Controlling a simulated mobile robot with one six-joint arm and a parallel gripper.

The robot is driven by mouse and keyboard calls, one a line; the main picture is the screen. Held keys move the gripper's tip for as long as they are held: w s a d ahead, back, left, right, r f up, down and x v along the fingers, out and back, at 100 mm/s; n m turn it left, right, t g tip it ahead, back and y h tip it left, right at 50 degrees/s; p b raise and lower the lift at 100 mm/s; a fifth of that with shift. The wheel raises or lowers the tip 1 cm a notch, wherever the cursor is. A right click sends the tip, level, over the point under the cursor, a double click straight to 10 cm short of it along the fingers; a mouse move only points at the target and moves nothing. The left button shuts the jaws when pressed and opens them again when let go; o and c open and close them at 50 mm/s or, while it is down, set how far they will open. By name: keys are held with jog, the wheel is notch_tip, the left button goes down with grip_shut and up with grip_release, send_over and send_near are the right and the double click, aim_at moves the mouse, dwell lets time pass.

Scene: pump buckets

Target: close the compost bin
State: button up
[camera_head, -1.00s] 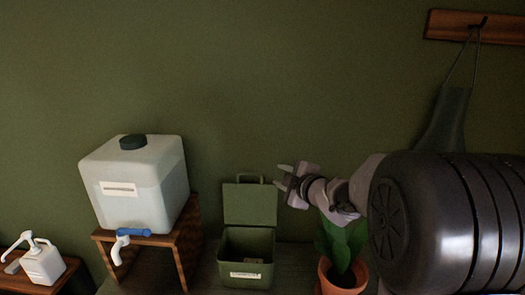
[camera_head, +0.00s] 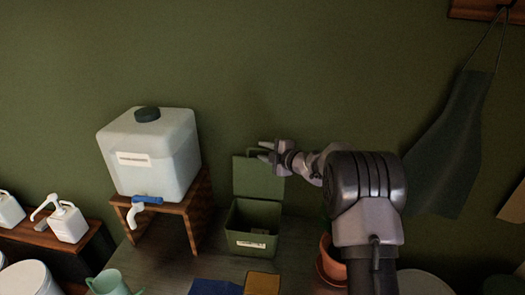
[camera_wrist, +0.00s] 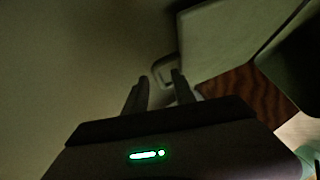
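The green compost bin (camera_head: 250,243) stands on the counter with a pale label on its front. Its lid (camera_head: 256,181) is raised upright at the back, and something small and pale lies inside. My gripper (camera_head: 266,152) is at the lid's top right corner in the head view, partly covering the lid's handle. In the wrist view, my gripper (camera_wrist: 159,82) has its two fingers apart, with the light lid handle (camera_wrist: 165,72) just beyond the fingertips. I see nothing held. I cannot tell whether a finger touches the handle.
A white water container (camera_head: 150,160) with a blue-and-white tap stands on a wooden stand (camera_head: 196,215) left of the bin. A terracotta pot (camera_head: 331,262) is to the right, partly behind my arm. Blue and ochre cloths (camera_head: 262,284) lie in front.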

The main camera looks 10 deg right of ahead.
jog(key=shift+w+a+f, duration=0.15)
jog(key=shift+w+a, duration=0.15)
jog(key=shift+w, duration=0.3)
grip_shut()
dwell(1.1)
